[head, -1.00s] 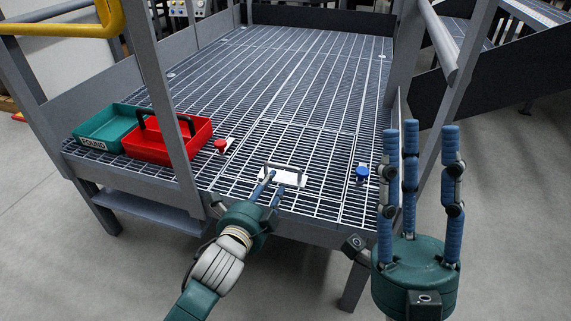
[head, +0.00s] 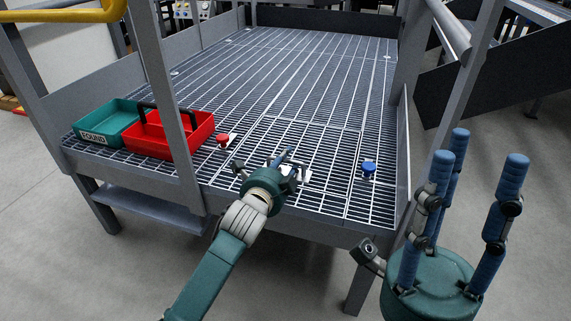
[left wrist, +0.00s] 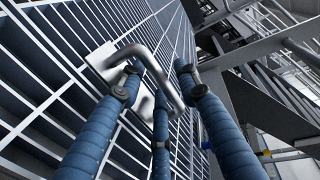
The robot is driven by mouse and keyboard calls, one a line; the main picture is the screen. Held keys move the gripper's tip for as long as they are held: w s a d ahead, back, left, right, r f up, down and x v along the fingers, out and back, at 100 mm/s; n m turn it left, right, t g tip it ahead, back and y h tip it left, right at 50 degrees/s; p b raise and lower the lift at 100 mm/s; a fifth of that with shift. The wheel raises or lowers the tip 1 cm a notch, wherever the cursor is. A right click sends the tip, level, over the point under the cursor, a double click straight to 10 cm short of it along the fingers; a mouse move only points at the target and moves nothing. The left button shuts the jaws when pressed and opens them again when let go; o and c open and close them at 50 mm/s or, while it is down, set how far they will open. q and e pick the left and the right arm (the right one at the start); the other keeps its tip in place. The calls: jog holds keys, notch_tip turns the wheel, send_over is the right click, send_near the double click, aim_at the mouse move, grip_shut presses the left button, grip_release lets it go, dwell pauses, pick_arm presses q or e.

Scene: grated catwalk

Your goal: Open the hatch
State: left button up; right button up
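The hatch (head: 322,140) is a grated panel lying flat, level with the catwalk deck near its front edge. Its metal pull handle (left wrist: 153,62) stands between the fingers of my left gripper (left wrist: 160,80) in the left wrist view. Two blue fingers are on one side of the bar and one on the other, spread apart; contact is unclear. In the head view, my left gripper (head: 284,162) is over the handle and hides most of it. A red knob (head: 223,140) and a blue knob (head: 369,168) flank the hatch. My right gripper (head: 480,150) is open and empty, fingers upward, right of the deck.
A teal bin labelled FOUND (head: 92,134) and a red tote (head: 160,146) with a black handle stand at the deck's left front. A grey rail post (head: 172,95) rises in front of them. The deck behind the hatch is clear.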

pick_arm(q)
grip_shut()
jog(key=shift+r, duration=0.1)
